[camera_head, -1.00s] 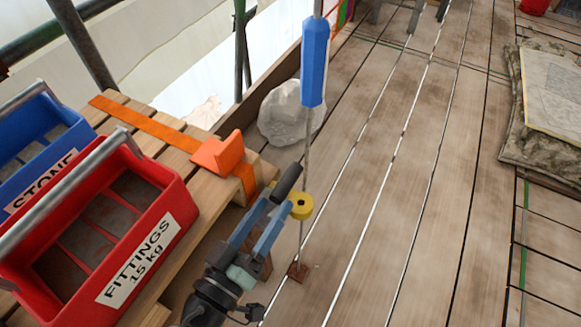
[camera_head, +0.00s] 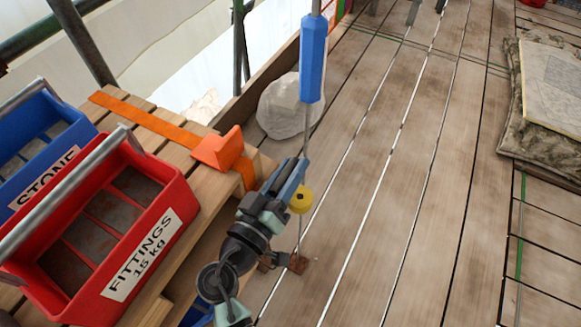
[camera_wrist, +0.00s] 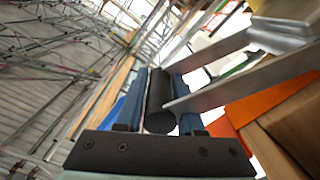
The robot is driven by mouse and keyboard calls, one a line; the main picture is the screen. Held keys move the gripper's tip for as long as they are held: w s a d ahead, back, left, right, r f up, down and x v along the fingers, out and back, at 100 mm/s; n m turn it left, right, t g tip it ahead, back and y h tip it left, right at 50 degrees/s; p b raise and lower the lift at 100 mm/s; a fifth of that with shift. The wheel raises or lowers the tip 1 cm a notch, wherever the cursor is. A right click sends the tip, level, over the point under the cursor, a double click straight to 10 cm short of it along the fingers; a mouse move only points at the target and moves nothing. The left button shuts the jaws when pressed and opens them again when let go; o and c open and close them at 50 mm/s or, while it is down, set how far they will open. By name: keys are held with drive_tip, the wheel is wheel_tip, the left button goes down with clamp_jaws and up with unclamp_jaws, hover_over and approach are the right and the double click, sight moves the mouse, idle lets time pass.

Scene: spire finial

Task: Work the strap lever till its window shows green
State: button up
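An orange strap (camera_head: 143,118) runs over the timber stack, with an orange corner piece (camera_head: 218,149) at its edge. The strap lever's dark round grip (camera_wrist: 160,98) lies between the two blue fingers of my gripper (camera_head: 296,172) in the wrist view, and both fingers seem to press on it. My gripper also shows from behind in the wrist view (camera_wrist: 160,85). Metal bars (camera_wrist: 245,80) extend beside the grip to the right. In the head view the lever is hidden by my gripper.
A red FITTINGS crate (camera_head: 150,240) and a blue STONE crate (camera_head: 40,140) stand on the timber at left. A blue hexagonal piece (camera_head: 313,60) and a yellow disc (camera_head: 301,200) on a thin upright line are close to my gripper. A wrapped pale lump (camera_head: 282,108) stands behind. The plank floor right is mostly clear.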

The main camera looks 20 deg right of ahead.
clamp_jaws()
idle(1.1)
